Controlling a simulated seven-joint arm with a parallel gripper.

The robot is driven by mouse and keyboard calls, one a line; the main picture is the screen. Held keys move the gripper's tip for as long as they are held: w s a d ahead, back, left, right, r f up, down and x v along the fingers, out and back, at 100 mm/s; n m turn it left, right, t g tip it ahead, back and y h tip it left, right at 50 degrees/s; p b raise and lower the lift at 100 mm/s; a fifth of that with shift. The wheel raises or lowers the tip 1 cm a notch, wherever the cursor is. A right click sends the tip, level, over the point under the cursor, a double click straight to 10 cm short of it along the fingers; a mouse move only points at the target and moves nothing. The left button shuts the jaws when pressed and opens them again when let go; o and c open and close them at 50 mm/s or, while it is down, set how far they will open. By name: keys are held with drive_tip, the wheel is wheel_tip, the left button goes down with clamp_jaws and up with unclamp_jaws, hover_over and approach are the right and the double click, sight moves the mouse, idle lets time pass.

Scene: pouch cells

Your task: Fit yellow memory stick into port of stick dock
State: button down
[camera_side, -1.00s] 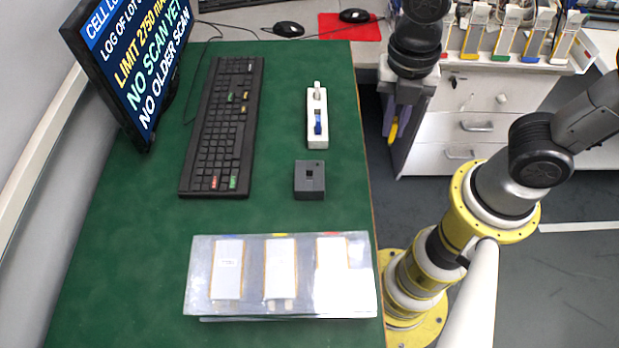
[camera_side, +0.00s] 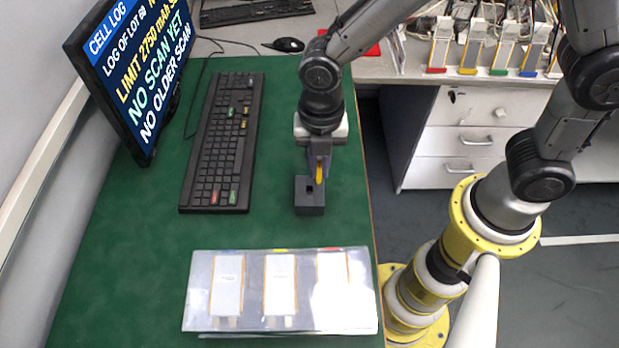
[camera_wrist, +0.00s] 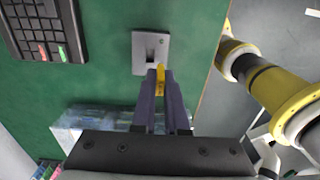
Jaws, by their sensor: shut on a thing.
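The stick dock (camera_side: 310,205) is a small dark grey block with a square port in its top, on the green table in the side view. In the wrist view the dock (camera_wrist: 143,55) lies just beyond my fingertips. My gripper (camera_side: 320,168) is shut on the yellow memory stick (camera_side: 320,174), pointing down close above the dock. The stick (camera_wrist: 160,76) also shows between the fingers in the wrist view, beside the dock's right part. It looks apart from the port, though the exact gap cannot be told. The white stick holder seen earlier is hidden behind my arm.
A tray (camera_side: 205,318) with three pouch cells lies at the table front. A black keyboard (camera_side: 222,140) lies left of the dock, and a monitor (camera_side: 128,75) stands at the far left. Green table between keyboard and dock is clear.

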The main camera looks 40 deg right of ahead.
sight(310, 182)
drive_tip(key=shift+w+a+f, duration=0.2)
drive_tip(key=shift+w+f, duration=0.15)
drive_tip(key=shift+f, duration=0.15)
drive_tip(key=shift+w+a+f, duration=0.2)
drive_tip(key=shift+w+f, duration=0.15)
drive_tip(key=shift+f, duration=1.75)
drive_tip(key=shift+f, duration=0.15)
drive_tip(key=c, duration=0.9)
unclamp_jaws()
drive_tip(key=shift+c, duration=0.2)
